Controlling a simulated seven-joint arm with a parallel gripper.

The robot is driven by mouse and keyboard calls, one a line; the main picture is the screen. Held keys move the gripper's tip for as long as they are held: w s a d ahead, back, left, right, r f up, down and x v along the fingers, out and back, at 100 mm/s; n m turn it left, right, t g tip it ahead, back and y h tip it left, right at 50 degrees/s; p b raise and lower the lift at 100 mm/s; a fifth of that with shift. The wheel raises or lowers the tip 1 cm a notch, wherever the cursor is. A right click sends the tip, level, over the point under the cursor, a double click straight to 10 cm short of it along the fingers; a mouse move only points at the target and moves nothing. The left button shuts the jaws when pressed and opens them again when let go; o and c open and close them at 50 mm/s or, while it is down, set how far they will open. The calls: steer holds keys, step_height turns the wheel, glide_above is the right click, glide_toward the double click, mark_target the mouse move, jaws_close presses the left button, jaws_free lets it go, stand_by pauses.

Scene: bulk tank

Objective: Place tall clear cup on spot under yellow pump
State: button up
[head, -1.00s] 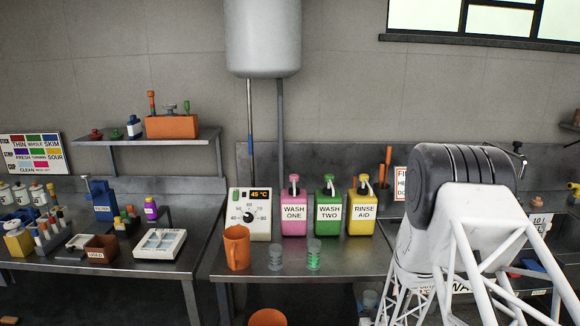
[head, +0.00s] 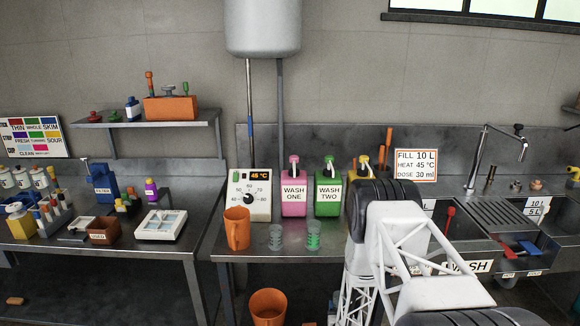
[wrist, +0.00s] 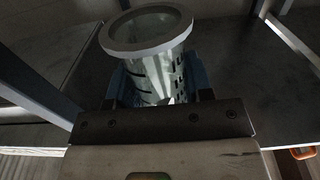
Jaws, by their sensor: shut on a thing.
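A clear cup (wrist: 152,66) with a pale round rim and dark marks fills the top middle of the wrist view. My gripper (wrist: 158,84) is shut on it, with a blue finger on each side. In the head view, my arm hides my gripper and the held cup. The yellow pump bottle (head: 352,205) stands at the right end of the row, mostly hidden behind my arm; its yellow top (head: 362,163) shows above. The spot under its spout is hidden, so I cannot tell how the cup stands to it.
The pink WASH ONE bottle (head: 293,207) and green WASH TWO bottle (head: 328,203) stand left of the yellow one. A greyish cup (head: 275,238), a green-marked cup (head: 313,236) and an orange jug (head: 237,228) are in front. A sink (head: 447,222) is to the right.

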steer(key=shift+a+f, duration=0.25)
steer(key=shift+f, duration=0.25)
steer(key=shift+r, duration=0.15)
stand_by(0.3)
steer(key=shift+r, duration=0.45)
steer(key=shift+n+y, duration=0.4)
steer(key=shift+y, duration=0.2)
steer(key=r, duration=0.3)
steer(key=s+r, duration=0.1)
steer(key=r, duration=0.5)
steer(key=shift+s, duration=0.3)
steer(key=s+d+r+y, duration=0.1)
steer(key=s+r, duration=0.2)
steer(key=r, duration=0.6)
steer(key=s+d+r+n+y, duration=0.1)
steer(key=s+r, duration=0.3)
steer(key=r, duration=0.6)
steer(key=s+d+r, duration=0.1)
steer(key=s+r, duration=0.2)
steer(key=r, duration=0.6)
steer(key=shift+s+r+n+y, duration=0.35)
steer(key=shift+s+n+y, duration=0.05)
steer(key=shift+w+d, duration=0.1)
steer(key=shift+w, duration=0.05)
steer(key=w, duration=0.4)
steer(key=w+f, duration=0.1)
steer(key=w, duration=0.9)
steer(key=shift+d+f, duration=0.2)
steer(key=shift+d, duration=0.15)
